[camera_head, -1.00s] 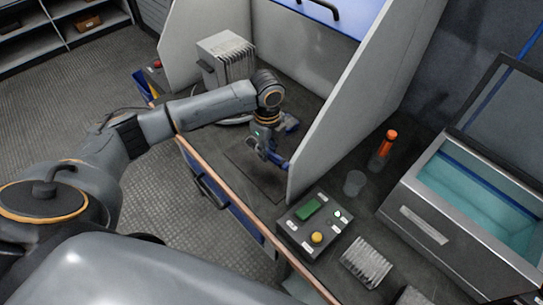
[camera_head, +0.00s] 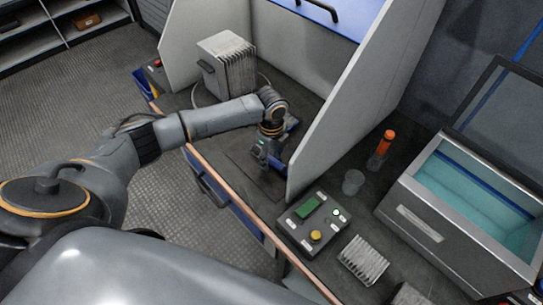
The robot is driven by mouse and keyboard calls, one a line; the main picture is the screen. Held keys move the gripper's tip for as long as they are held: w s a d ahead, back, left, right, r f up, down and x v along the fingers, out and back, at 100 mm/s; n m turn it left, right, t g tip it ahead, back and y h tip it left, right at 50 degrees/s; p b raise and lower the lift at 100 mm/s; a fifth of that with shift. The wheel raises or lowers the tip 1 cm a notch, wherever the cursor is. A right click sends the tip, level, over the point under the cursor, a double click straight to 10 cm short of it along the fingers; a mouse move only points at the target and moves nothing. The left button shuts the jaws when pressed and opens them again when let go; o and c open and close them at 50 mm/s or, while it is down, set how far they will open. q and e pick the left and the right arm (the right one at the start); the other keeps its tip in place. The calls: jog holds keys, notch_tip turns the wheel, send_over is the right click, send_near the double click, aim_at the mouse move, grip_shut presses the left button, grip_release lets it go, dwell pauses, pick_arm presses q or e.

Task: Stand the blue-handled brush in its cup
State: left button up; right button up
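My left gripper (camera_head: 270,163) points down over the dark bench top, just left of the grey partition's lower front corner. The pieces are small and partly hidden. I cannot tell which is the brush's handle and which may be part of the gripper, or whether the fingers are closed on anything. A clear empty cup (camera_head: 353,182) stands upright right of the partition. A second clear cup (camera_head: 376,162) holds an orange-handled tool (camera_head: 386,141). My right gripper is out of view.
The tall grey partition (camera_head: 345,95) separates my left gripper from the cups. A control box (camera_head: 312,224) with a yellow button and a finned block (camera_head: 363,261) lie in front. An open-lidded bath (camera_head: 460,220) stands right. Another finned unit (camera_head: 228,65) stands at the back left.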

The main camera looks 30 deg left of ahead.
aim_at(274, 159)
pick_arm(q)
jog(key=shift+f+b, duration=0.1)
jog(key=shift+b, duration=0.2)
jog(key=r, duration=0.4)
jog(key=r+b, duration=0.1)
jog(key=shift+w+d+r, duration=0.35)
jog(key=shift+w+r, duration=0.05)
notch_tip(274, 159, up, 8)
jog(key=shift+r, duration=0.15)
jog(key=shift+s, duration=0.2)
